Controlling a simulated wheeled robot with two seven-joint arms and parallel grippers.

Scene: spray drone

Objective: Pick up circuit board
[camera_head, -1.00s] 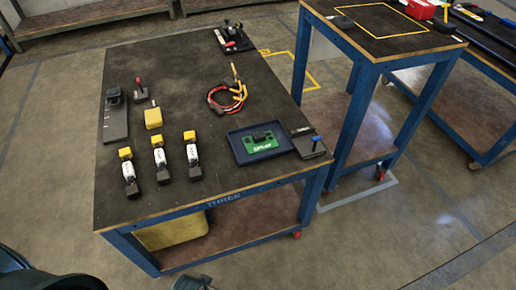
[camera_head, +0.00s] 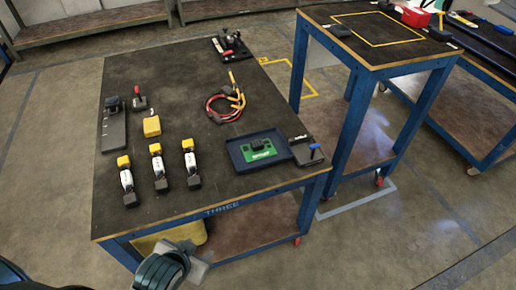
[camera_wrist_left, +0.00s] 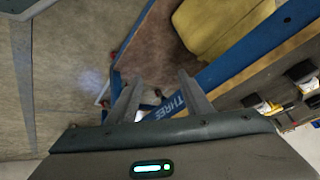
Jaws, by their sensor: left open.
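The green circuit board (camera_head: 258,150) lies in a shallow dark blue tray (camera_head: 238,166) at the front right of the table, with a dark part on its top. My left gripper (camera_head: 190,262) is low in the head view, in front of the table's front edge and well apart from the board, to its lower left. In the left wrist view its two fingers stand apart with nothing between them (camera_wrist_left: 162,95). The board does not show in the wrist view. My right gripper is not in view.
Several yellow-and-white connectors (camera_head: 158,166) and a yellow block (camera_head: 151,126) lie left. The table's front edge (camera_head: 230,205) lies between gripper and board.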

